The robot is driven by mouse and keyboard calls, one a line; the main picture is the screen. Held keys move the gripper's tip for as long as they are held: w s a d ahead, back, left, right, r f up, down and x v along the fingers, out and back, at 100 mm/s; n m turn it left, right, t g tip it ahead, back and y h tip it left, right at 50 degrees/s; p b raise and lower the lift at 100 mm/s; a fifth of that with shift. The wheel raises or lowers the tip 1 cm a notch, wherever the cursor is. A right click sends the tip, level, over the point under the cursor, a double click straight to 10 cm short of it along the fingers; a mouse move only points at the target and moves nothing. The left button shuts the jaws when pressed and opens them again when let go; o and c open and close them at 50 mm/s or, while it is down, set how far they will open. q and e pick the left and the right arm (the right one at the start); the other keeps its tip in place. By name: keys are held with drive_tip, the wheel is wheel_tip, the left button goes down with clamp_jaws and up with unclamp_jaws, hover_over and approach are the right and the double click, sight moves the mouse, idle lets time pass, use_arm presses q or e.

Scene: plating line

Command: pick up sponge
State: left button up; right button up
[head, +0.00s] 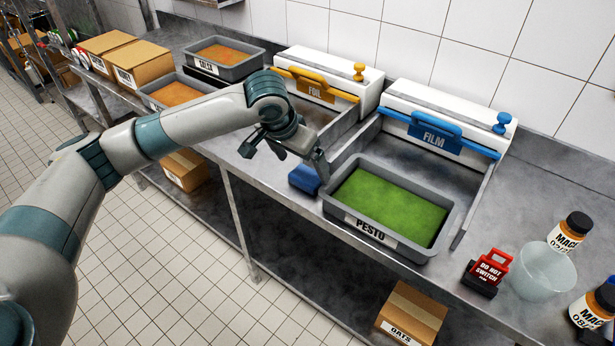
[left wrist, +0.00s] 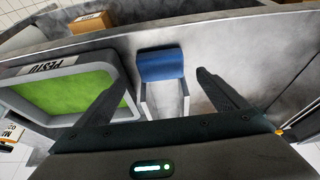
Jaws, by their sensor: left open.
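The blue sponge (head: 304,179) lies on the steel counter near its front edge, just left of the pesto tray (head: 335,205). In the left wrist view the sponge (left wrist: 161,65) is ahead of my left gripper (left wrist: 157,92), roughly centred between its two spread fingers. My left gripper (head: 285,158) is open and empty, with its fingers above and behind the sponge. The sponge does not appear to be between the fingertips; it sits a little beyond them. My right gripper is not in view.
The grey pesto tray also shows close to one finger in the left wrist view (left wrist: 126,62). Film (head: 440,125) and foil (head: 320,75) dispensers stand behind.

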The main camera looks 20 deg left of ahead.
sight(307, 175)
use_arm(q)
drive_tip(key=shift+f, duration=0.1)
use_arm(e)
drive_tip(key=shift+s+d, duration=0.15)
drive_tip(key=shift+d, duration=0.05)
use_arm(q)
drive_tip(key=shift+w+f+p, duration=0.2)
drive_tip(key=shift+f+p, duration=0.1)
drive_tip(key=p+x, duration=0.1)
drive_tip(key=x, duration=0.2)
drive_tip(key=shift+w+f, duration=0.2)
drive_tip(key=shift+f, duration=0.5)
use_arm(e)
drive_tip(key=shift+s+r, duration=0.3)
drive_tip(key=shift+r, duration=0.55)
use_arm(q)
drive_tip(key=shift+c, duration=0.7)
